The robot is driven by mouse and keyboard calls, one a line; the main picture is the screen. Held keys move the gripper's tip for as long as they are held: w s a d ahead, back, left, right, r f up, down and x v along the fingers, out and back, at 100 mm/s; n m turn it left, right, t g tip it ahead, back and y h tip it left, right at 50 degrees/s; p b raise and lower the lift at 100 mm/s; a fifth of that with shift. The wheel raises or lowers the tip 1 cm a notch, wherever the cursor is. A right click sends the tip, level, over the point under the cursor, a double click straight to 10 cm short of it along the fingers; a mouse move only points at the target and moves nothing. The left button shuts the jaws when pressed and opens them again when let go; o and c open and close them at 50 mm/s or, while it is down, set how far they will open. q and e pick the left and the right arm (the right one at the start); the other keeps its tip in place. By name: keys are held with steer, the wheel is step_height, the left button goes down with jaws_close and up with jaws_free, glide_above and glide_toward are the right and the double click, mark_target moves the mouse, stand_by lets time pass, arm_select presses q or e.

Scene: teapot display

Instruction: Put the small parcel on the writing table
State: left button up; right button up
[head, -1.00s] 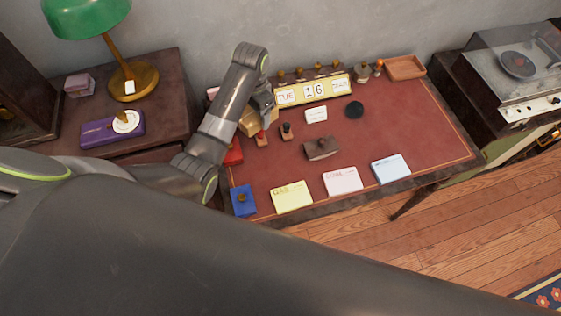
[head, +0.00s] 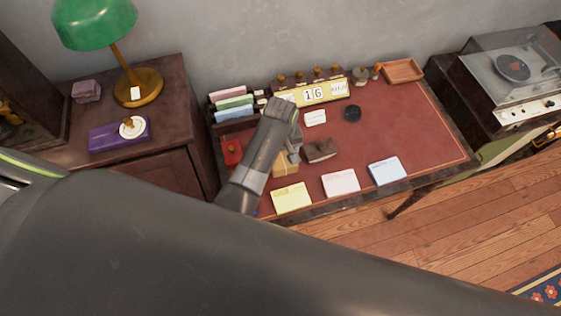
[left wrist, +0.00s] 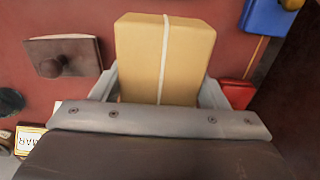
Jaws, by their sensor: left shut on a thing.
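The small parcel (head: 284,168) is a tan box with a pale string around it. My left gripper (head: 293,156) is shut on it; in the left wrist view the parcel (left wrist: 165,58) sits between the two fingers (left wrist: 160,92). The writing table (head: 400,140) has a red top with dark edges. The parcel is over its left front part, behind the yellow card. I cannot tell whether it touches the top. My left forearm hides part of the table's left side. My right gripper is not in view.
A brown blotter (head: 320,150) stands right of the parcel. Yellow (head: 291,197), pink (head: 341,183) and blue (head: 386,171) cards lie along the front. A letter rack (head: 233,104) and calendar (head: 318,92) stand at the back. The right part of the table is clear.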

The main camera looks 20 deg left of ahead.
mark_target(281, 161)
arm_select(q)
step_height(281, 161, down, 5)
steer(key=shift+f, duration=0.4)
steer(key=shift+f, duration=0.1)
steer(key=o, duration=1.1)
steer(key=shift+r, duration=0.55)
step_height(281, 161, up, 11)
steer(key=shift+r, duration=0.1)
